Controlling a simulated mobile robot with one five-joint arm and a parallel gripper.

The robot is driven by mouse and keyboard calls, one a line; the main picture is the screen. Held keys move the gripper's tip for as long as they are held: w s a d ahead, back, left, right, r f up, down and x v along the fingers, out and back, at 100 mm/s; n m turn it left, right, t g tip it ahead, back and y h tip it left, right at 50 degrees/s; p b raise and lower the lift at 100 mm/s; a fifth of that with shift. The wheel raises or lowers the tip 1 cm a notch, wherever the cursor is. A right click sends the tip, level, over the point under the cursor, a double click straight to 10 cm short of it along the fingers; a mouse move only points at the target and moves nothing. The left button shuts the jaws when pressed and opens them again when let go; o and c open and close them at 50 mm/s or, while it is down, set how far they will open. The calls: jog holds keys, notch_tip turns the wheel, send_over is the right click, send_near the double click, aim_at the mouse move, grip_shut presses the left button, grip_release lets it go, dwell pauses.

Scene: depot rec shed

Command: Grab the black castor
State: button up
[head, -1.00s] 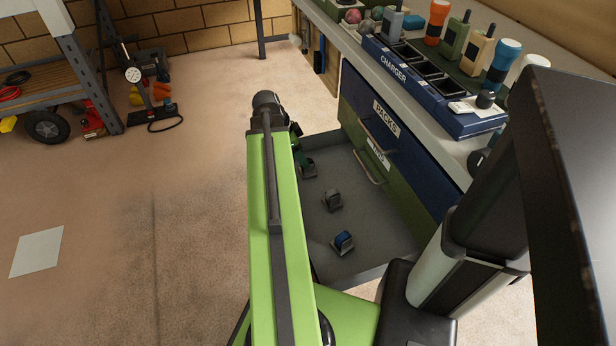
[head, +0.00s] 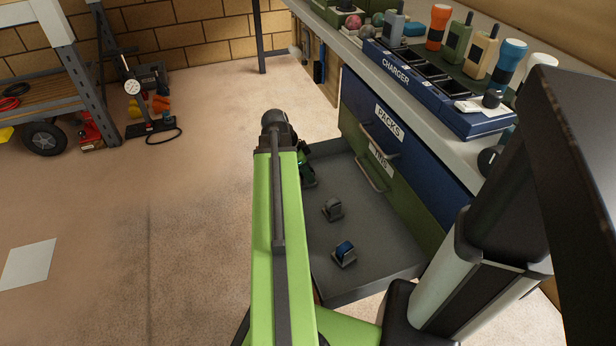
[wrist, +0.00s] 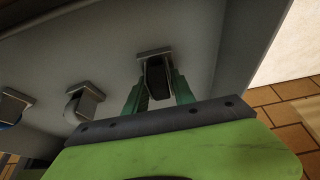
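The black castor (wrist: 157,78), with a grey mounting plate, is in the open drawer (head: 385,262). In the wrist view my gripper (wrist: 157,92) has its two green fingers apart, one on each side of the black wheel. Narrow gaps seem to show beside the wheel; firm contact cannot be made out. In the head view my arm hides most of this spot, and only a bit of my gripper (head: 306,174) shows. A grey castor (head: 333,209) and a blue castor (head: 343,254) stand nearer in the same drawer; the grey one also shows in the wrist view (wrist: 84,101).
The drawer sticks out from the blue and green cabinet (head: 420,165). Above it, the bench top carries a blue charger (head: 432,88), radios and torches. A shelf cart (head: 60,90) stands far left, with a gauge stand (head: 133,90) beside it. The left floor is mostly clear.

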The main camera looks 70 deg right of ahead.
grip_shut()
